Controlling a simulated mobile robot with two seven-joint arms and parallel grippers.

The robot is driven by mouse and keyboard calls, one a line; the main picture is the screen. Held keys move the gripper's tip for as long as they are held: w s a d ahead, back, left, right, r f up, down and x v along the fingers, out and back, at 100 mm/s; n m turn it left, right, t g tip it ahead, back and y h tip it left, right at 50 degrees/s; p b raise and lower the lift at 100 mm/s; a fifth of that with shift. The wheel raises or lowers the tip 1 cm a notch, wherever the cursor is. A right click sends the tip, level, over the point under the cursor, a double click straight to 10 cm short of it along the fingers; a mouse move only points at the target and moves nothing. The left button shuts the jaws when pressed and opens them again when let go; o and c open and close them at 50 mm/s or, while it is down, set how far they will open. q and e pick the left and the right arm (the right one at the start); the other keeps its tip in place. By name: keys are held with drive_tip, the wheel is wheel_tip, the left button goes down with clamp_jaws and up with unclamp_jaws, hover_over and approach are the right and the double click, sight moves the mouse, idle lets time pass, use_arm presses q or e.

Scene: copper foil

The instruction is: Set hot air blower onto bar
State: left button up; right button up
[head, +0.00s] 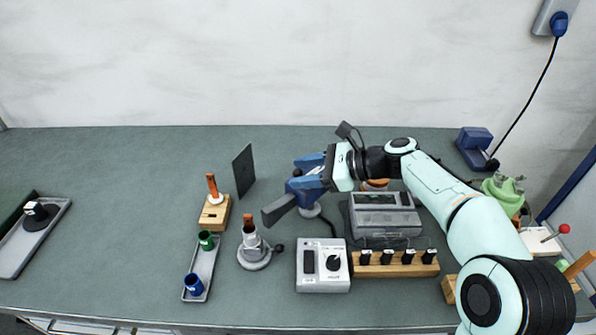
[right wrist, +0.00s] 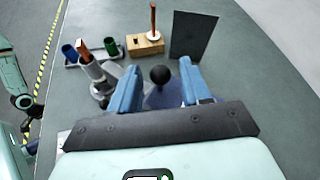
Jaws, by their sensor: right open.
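My right gripper (head: 297,174) is open over the bench, with its blue fingers pointing left. In the right wrist view, a black ball knob (right wrist: 160,74) on a blue-grey round base (right wrist: 163,97) stands between the fingers, with a gap on each side. The base shows in the head view under the gripper (head: 311,211). A pale cylindrical tool with a brown end (head: 250,239) stands on a round grey base left of the gripper; it also shows in the right wrist view (right wrist: 94,70). I cannot tell for certain which thing is the hot air blower or the bar.
A dark upright plate (head: 243,171) and a wooden block (head: 215,215) stand left. A tray (head: 203,266) holds blue and green cups. A white control box (head: 323,279), a wooden rack (head: 396,270) and a grey case (head: 384,222) crowd the right. The far-left bench has free room.

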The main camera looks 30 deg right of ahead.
drive_tip(key=p+v, duration=0.1)
drive_tip(key=v, duration=1)
drive_tip(key=shift+s+d+r, duration=0.2)
drive_tip(key=shift+s, duration=0.05)
